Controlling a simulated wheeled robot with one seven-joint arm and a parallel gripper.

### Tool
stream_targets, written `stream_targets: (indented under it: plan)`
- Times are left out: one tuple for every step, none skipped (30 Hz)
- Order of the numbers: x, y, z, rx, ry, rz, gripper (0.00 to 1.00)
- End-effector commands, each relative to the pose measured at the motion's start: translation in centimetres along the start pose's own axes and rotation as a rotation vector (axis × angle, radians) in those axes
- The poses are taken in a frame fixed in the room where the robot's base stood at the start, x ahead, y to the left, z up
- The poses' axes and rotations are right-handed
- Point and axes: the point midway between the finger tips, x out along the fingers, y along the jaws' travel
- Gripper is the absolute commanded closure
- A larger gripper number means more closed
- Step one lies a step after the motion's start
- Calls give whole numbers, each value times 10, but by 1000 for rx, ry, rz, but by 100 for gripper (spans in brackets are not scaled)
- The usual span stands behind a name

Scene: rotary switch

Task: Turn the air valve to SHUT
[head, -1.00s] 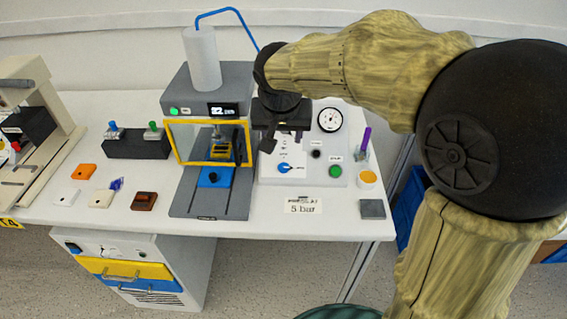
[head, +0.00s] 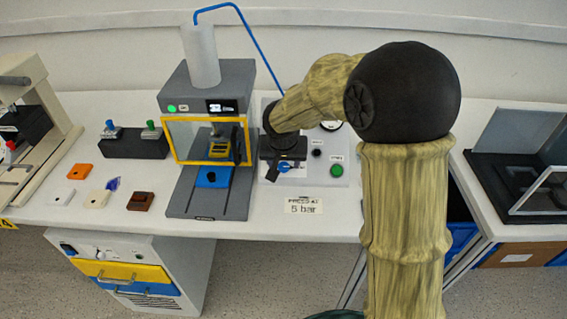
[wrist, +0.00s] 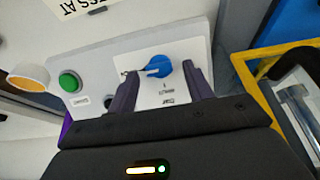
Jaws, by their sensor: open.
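The air valve is a blue rotary knob (wrist: 158,67) on a white plate of the light grey control panel (wrist: 105,62). In the wrist view its pointer end is toward the left of the picture; small labels beside it are too small to read surely. My gripper (wrist: 161,73) is open, with its two dark fingers on either side of the knob in that view. I cannot tell whether they touch it. In the head view my gripper (head: 281,165) is over the panel and partly hides the knob (head: 285,167).
A green button (head: 336,171) and a small black knob (head: 316,153) sit right of the valve. A press with a yellow-framed guard (head: 175,140) stands close on the left. My arm hides the table's right part.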

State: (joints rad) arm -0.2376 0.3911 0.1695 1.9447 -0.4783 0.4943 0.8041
Motion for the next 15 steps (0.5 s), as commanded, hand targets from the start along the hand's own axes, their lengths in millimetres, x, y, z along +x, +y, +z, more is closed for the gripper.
stream_targets:
  plan:
    - [3,0,0,0,0,0,49]
    - [4,0,0,0,0,0,49]
    - [4,0,0,0,0,0,49]
    - [4,0,0,0,0,0,49]
    - [4,0,0,0,0,0,49]
    - [4,0,0,0,0,0,49]
    - [4,0,0,0,0,0,49]
    - [4,0,0,0,0,0,49]
    - [4,0,0,0,0,0,49]
    - [4,0,0,0,0,0,51]
    - [4,0,0,0,0,0,57]
    - [4,0,0,0,0,0,65]
    - [4,0,0,0,0,0,71]
    - [4,0,0,0,0,0,77]
    - [4,0,0,0,0,0,84]
